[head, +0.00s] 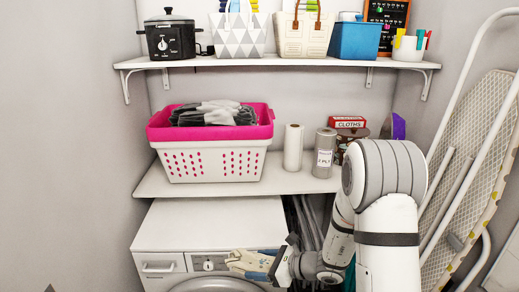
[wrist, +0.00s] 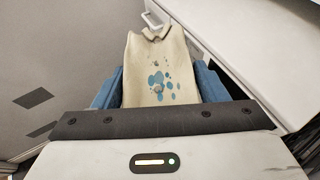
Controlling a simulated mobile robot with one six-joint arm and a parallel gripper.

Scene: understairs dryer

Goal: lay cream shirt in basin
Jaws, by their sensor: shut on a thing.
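The cream shirt (head: 246,262), with blue dots on its front, is held in front of the washing machine, low in the head view. My gripper (head: 272,264) is shut on its right end. In the wrist view the shirt (wrist: 158,65) lies between my blue fingers and reaches away from me. A white perforated tub with a pink rim (head: 213,152) stands on the middle shelf, above and left of my gripper, with dark grey cloth in it. I cannot tell whether this is the basin; no other basin shows.
The white machine (head: 210,225) has a clear top beneath the shelf. Paper rolls (head: 292,147) and a cloths box (head: 347,122) stand right of the tub. The upper shelf (head: 280,61) overhangs it. An ironing board (head: 480,150) leans at the right.

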